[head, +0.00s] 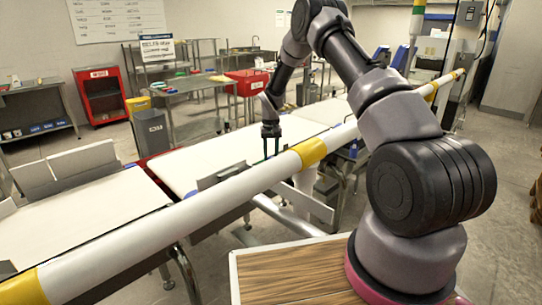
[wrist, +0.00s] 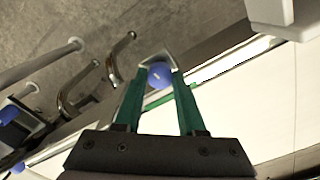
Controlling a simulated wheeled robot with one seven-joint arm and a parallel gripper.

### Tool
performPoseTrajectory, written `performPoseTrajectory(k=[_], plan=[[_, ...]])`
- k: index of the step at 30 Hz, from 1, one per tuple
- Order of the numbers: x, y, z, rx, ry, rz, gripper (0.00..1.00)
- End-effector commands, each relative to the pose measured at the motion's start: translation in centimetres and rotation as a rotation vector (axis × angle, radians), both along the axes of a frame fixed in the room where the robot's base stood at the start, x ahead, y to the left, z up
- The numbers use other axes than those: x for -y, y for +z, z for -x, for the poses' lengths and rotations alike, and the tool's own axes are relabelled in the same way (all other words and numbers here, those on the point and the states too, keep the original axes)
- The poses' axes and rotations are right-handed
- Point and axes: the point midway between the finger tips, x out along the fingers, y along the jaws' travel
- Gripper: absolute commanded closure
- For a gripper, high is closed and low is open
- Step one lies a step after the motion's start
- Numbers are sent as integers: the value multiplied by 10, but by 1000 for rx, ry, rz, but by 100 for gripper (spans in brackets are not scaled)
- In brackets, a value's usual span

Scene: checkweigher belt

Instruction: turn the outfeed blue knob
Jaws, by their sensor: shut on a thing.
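A round blue knob (wrist: 160,76) sits at the belt's edge in the wrist view, on a pale bracket. My gripper (wrist: 158,84) has its two green fingers shut on the knob, one finger on each side. The knob cannot be made out there.
A white and yellow guard rail (head: 230,190) runs across the front of the belts in the head view. A red bin (head: 247,82) stands behind.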

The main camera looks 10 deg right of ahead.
Motion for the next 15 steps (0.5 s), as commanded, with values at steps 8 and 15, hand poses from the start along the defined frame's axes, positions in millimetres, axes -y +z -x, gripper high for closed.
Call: performPoseTrajectory(k=[8, 15], plan=[[0, 0, 0, 0, -2, 0, 31], [0, 6, -1, 1, -2, 0, 31]])
